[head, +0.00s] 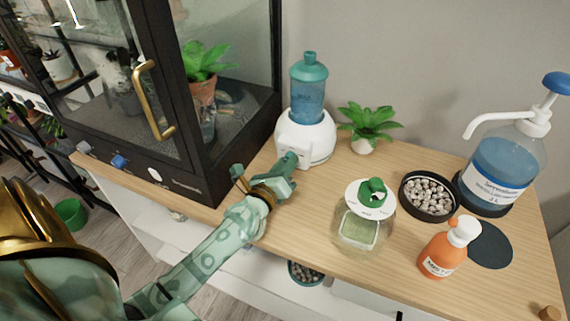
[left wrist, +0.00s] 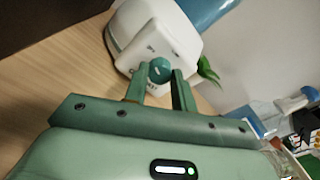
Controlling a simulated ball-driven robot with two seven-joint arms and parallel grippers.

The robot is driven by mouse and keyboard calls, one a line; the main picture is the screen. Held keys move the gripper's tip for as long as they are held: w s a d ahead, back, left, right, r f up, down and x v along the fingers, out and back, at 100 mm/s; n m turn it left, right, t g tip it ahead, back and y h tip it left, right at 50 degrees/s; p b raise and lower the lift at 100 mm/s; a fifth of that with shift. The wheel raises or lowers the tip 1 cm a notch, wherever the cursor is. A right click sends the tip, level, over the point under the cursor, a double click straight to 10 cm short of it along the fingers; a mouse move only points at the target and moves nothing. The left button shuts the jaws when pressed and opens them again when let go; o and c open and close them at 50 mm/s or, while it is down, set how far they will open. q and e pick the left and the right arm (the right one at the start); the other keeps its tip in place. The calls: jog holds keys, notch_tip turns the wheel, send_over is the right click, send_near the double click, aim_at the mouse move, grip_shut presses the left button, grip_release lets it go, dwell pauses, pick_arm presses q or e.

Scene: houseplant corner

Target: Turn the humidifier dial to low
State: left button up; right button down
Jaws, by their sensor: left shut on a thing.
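The humidifier (head: 312,140) stands on the wooden top next to the glass cabinet, with a rounded white base and a blue tank under a teal cap. Its green dial (left wrist: 159,71) shows on the white front in the left wrist view, with small dark marks around it that are too small to read. My left gripper (head: 289,163) reaches the front of the base. Its two green fingers (left wrist: 160,76) are shut on the dial, one on each side. In the head view the gripper mostly hides the dial. My right gripper is in neither view.
A dark glass cabinet (head: 190,175) with a brass handle stands close on the left. A small potted plant (head: 368,122) is right of the humidifier. A green-topped jar (head: 365,225), pebble bowl (head: 428,194), orange bottle (head: 446,250) and large pump bottle (head: 500,165) stand further right.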

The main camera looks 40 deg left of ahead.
pick_arm(q)
jog(key=shift+m, duration=0.3)
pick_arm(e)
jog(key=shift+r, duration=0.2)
pick_arm(q)
jog(key=m+p, duration=0.1)
jog(key=m, duration=0.1)
jog(key=shift+r+m+p, duration=0.2)
jog(key=shift+m+p, duration=0.1)
jog(key=shift+p, duration=0.1)
jog(key=m+p, duration=0.2)
jog(key=m, duration=0.1)
jog(key=shift+m, duration=0.3)
jog(key=m+p, duration=0.2)
jog(key=m, duration=0.2)
jog(key=shift+d+m+g+p, duration=0.1)
jog(key=shift+m+g+p, duration=0.2)
jog(key=shift+m+p, duration=0.7)
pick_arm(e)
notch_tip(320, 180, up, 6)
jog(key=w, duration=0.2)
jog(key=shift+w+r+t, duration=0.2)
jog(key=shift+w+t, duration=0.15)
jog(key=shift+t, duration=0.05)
pick_arm(q)
jog(key=shift+f+m+y, duration=0.1)
jog(key=shift+m+y, duration=0.2)
jog(key=shift+m, duration=0.1)
jog(key=o, duration=1)
